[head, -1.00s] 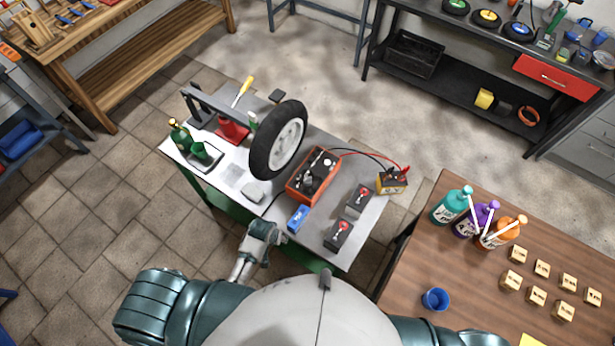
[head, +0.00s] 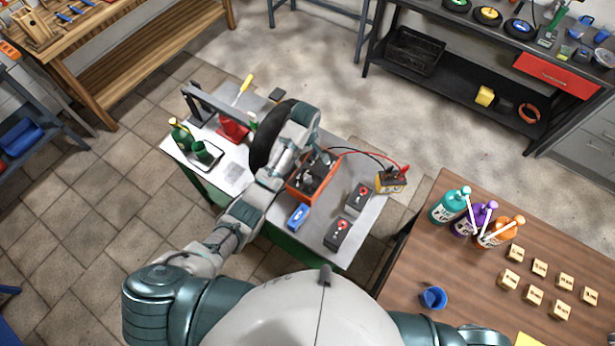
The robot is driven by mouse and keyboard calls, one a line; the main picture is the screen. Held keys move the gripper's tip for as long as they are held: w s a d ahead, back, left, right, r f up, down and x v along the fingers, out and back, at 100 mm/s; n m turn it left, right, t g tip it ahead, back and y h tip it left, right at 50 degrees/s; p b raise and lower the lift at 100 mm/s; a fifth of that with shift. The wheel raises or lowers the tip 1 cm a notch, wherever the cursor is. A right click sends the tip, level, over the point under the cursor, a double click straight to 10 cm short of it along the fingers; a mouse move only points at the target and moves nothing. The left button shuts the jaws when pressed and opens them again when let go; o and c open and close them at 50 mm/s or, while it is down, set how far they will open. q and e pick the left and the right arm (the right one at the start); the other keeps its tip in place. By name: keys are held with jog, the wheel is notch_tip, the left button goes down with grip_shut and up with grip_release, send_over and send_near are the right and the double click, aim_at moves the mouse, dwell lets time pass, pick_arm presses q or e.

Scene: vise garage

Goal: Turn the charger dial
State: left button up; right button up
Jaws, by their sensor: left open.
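The charger (head: 301,192) is an orange-red box with a dark top panel on the metal workbench (head: 352,258). Red and black cables run from it to a small yellow battery (head: 391,181). My left arm reaches over the bench, and my left gripper (head: 317,160) is open above the far part of the charger. The wrist and fingers cover part of the panel, and I cannot make out the dial clearly or tell whether the fingers touch it. My right gripper is not in view.
A wheel (head: 262,145) stands just left of the charger, partly behind my arm. A blue box (head: 298,216) and two dark boxes with red tops (head: 358,198) (head: 338,234) sit nearby. A brown table (head: 470,285) with bottles stands at right.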

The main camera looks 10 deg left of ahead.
aim_at(308, 177)
pick_arm(q)
notch_tip(308, 177, down, 16)
jog(key=shift+w+d+f+b, duration=0.15)
jog(key=shift+b, duration=0.25)
jog(key=c, duration=1.1)
